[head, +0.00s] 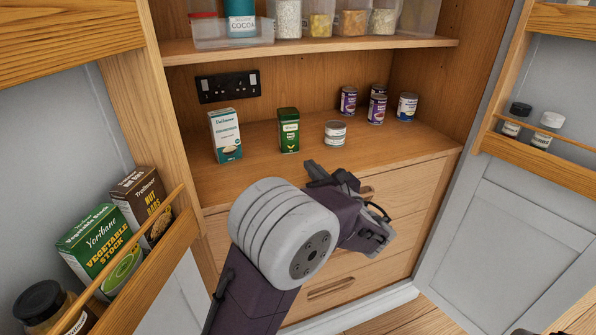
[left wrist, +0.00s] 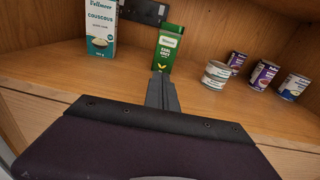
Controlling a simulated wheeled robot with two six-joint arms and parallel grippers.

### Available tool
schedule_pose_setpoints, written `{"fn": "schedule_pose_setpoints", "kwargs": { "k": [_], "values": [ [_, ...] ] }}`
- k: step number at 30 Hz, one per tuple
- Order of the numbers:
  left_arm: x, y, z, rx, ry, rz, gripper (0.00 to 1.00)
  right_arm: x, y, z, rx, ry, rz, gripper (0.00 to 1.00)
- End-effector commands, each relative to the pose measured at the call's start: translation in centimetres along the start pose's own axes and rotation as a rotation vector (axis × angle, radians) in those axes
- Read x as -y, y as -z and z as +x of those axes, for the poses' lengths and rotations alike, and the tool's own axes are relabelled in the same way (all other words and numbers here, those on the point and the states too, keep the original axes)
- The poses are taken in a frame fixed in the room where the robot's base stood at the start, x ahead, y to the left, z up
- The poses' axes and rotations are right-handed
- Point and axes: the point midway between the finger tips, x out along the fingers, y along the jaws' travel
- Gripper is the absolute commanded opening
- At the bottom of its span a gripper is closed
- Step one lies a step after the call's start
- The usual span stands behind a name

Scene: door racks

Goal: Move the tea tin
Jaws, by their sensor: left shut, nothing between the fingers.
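The tea tin is a green upright tin with a white and yellow label (head: 289,131). It stands on the wooden counter inside the cupboard, between a couscous box and a short can. It also shows in the left wrist view (left wrist: 170,48), just beyond my fingertips. My left gripper (head: 313,168) is in front of the counter, below and to the right of the tin in the head view. Its fingers (left wrist: 162,80) are shut and empty, pointing towards the tin. They cover the tin's lower edge in the wrist view, so I cannot tell the exact gap.
Several cans (head: 377,108) stand farther right. A shelf (head: 310,48) with jars is above. Open doors with racks flank the cupboard; the left rack (head: 150,265) holds boxes.

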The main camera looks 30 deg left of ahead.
Motion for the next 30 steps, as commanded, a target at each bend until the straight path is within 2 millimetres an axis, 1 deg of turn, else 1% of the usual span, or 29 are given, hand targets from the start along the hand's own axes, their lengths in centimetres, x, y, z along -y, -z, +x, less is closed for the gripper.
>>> {"fn": "schedule_pose_setpoints", "kwargs": {
  "k": [1, 3, 6, 8, 10, 14, 21, 24, 27, 30],
  "values": [
    [0.8, 0.9, -0.3, 0.016, 0.020, 0.007, 0.00, 0.0, -0.1, 1.2, -0.001, 0.000, 0.000, 0.82],
    [1.4, 0.7, -0.5, 0.029, 0.036, 0.013, 0.00, 0.0, -0.1, 1.2, -0.001, 0.000, 0.000, 0.82],
    [1.5, 0.3, -0.5, 0.031, 0.039, 0.014, 0.00, 0.0, 0.0, 0.9, -0.002, 0.000, 0.000, 0.82],
    [1.4, 0.3, -0.3, 0.030, 0.037, 0.013, 0.00, 0.0, 0.0, 0.8, -0.002, 0.000, 0.000, 0.82],
    [1.4, 0.4, 0.4, 0.028, 0.035, 0.012, 0.00, 0.0, -0.1, 0.9, -0.002, 0.000, 0.000, 0.82],
    [1.4, 0.4, 2.8, 0.028, 0.031, 0.012, 0.00, 0.0, -0.1, 1.3, -0.002, 0.000, 0.000, 0.82],
    [1.6, 0.3, 8.1, 0.027, 0.032, 0.012, 0.00, 0.0, -0.1, 1.7, -0.001, 0.000, 0.000, 0.82],
    [1.6, 0.2, 10.1, 0.028, 0.033, 0.012, 0.00, 0.0, -0.1, 1.8, -0.001, 0.000, 0.000, 0.82],
    [1.7, 0.1, 11.7, 0.027, 0.033, 0.011, 0.00, 0.0, -0.2, 1.9, -0.001, 0.000, 0.000, 0.82],
    [1.8, 0.1, 12.8, 0.027, 0.035, 0.012, 0.00, 0.0, -0.2, 1.9, -0.001, 0.000, 0.000, 0.82]
  ]
}}
